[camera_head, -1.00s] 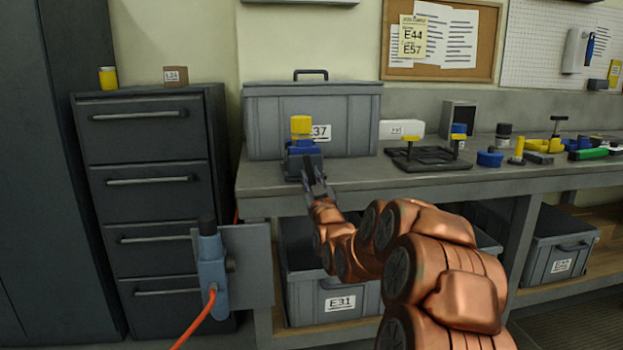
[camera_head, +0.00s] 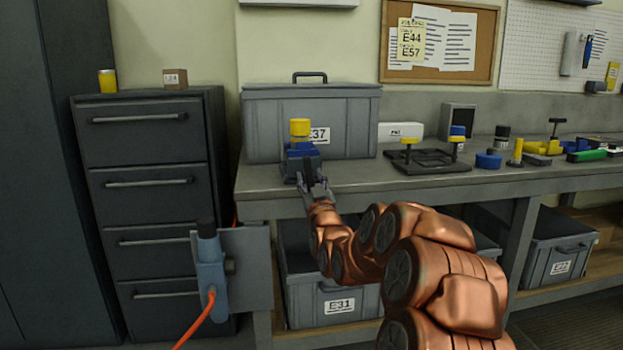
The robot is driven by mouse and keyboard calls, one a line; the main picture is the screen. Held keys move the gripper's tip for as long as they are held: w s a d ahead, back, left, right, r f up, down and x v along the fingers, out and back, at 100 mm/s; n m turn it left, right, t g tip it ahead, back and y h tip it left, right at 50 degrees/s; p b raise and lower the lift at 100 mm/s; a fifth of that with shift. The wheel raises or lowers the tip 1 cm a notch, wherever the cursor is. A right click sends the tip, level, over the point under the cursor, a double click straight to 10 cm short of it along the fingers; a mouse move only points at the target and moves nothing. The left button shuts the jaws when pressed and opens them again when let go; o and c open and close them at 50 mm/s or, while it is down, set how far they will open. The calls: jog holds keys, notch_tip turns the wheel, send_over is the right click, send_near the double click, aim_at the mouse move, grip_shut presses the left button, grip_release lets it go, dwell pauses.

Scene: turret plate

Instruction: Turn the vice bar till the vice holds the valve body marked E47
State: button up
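A small vice (camera_head: 299,150) with blue jaws stands on the bench at its left end. A valve body with a yellow top (camera_head: 300,127) sits upright in or on the vice; I cannot tell how tightly it is held, and no E47 mark is readable. My gripper (camera_head: 309,180) is at the front of the vice, close to or touching it. The vice bar cannot be made out, hidden by or lost against the gripper. The fingers are small and dark, and I cannot tell whether they are shut on anything.
A grey lidded crate marked 37 (camera_head: 345,105) stands close behind the vice. A black frame with yellow knobs (camera_head: 432,160) lies to the right. Below left, a blue-grey tool with an orange cable (camera_head: 211,270) hangs by a grey plate (camera_head: 250,262).

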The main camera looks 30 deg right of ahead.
jog(key=v, duration=0.7)
jog(key=shift+s+a, duration=0.15)
jog(key=shift+s, duration=0.15)
dwell(0.8)
jog(key=s+a+f+n+g+y+p, duration=0.1)
jog(key=s+a+f+g+y+p, duration=0.15)
jog(key=s+a+g+p, duration=0.35)
jog(key=s+a+f+n+g+y+p, duration=0.1)
jog(key=a+g+y+p, duration=0.5)
jog(key=a, duration=0.5)
jog(key=s+a+r+g+p, duration=0.2)
jog(key=s+a+g+p, duration=0.1)
jog(key=s, duration=0.8)
jog(key=s+a+r+g+h+p, duration=0.1)
jog(key=s+a+r+g+p, duration=0.2)
jog(key=s, duration=0.9)
jog(key=s+a+r+g+p, duration=0.2)
jog(key=s+g+p, duration=0.3)
jog(key=s, duration=0.7)
jog(key=shift+a+r+p, duration=0.4)
jog(key=shift+a+p, duration=0.25)
jog(key=shift+p, duration=0.55)
